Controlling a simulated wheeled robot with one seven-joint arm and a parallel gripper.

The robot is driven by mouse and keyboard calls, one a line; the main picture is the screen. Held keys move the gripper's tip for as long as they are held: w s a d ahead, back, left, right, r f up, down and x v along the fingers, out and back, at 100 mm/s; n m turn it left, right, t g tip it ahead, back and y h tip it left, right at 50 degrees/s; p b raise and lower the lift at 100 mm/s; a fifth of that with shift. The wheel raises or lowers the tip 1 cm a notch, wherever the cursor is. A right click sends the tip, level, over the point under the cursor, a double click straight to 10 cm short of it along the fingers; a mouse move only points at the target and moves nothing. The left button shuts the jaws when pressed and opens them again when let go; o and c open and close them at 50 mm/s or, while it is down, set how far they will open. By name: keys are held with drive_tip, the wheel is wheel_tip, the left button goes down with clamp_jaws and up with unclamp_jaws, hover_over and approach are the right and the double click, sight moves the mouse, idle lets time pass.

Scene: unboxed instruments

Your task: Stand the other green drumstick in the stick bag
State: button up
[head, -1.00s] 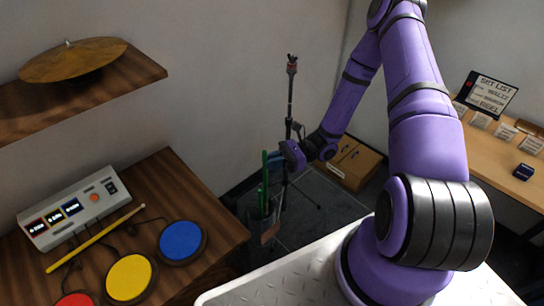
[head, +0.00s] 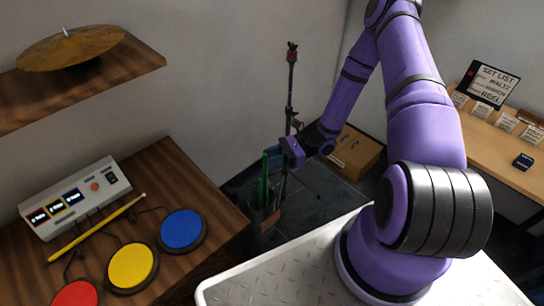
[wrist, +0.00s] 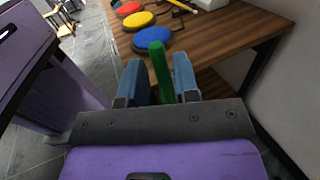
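My gripper (head: 272,157), with blue fingers, is low beside the table on the far side of the base. In the wrist view the fingers close on a green drumstick (wrist: 160,70), which stands up between them. In the head view a green drumstick (head: 263,185) shows just left of the fingers, over the mouth of the dark stick bag (head: 263,222). The sticks overlap there, so I cannot separate them clearly. The bag's inside and the lower stick ends are hidden.
A black stand (head: 290,95) rises just behind the gripper. The wooden table (head: 205,205) at left holds coloured pads, a yellow stick (head: 97,228) and a drum module (head: 75,197). A cardboard box (head: 352,155) lies on the floor behind.

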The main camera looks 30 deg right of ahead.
drive_tip(key=shift+o, duration=0.8)
drive_tip(key=d, duration=1)
drive_tip(key=shift+s+d, duration=0.4)
